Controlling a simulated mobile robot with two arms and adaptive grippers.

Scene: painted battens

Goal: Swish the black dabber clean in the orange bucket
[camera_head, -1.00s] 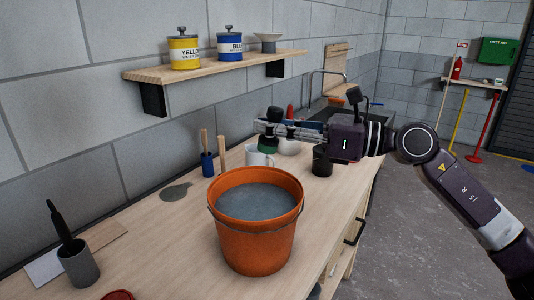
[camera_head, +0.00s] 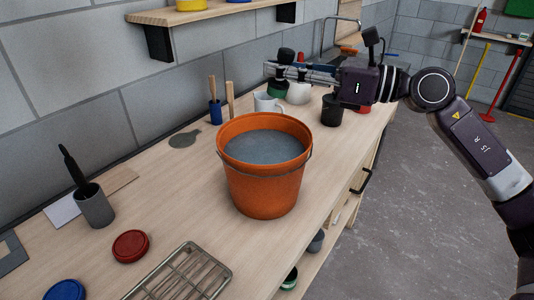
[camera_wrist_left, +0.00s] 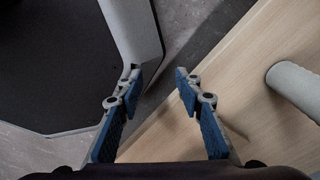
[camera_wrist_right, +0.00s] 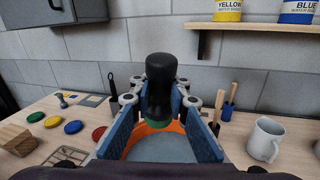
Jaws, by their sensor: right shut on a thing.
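My right gripper (camera_head: 280,72) is shut on the black dabber (camera_head: 286,54), which has a black knobbed handle and a green lower end. In the right wrist view the dabber (camera_wrist_right: 160,80) stands roughly upright between the blue-padded fingers. The orange bucket (camera_head: 262,185) stands on the bench, holding greyish water. The dabber is in the air, higher than the rim and clear of the water. In the right wrist view the bucket (camera_wrist_right: 135,150) shows below the fingers. My left gripper (camera_wrist_left: 160,80) is open and empty, beside the bench edge; it is outside the head view.
A white mug (camera_head: 266,102), a black cup (camera_head: 331,110) and a blue pot (camera_head: 215,113) with wooden handles stand behind the bucket. A grey cup (camera_head: 96,207) with a black-handled tool, a red lid (camera_head: 131,246) and a wire rack (camera_head: 180,275) are at the front left.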

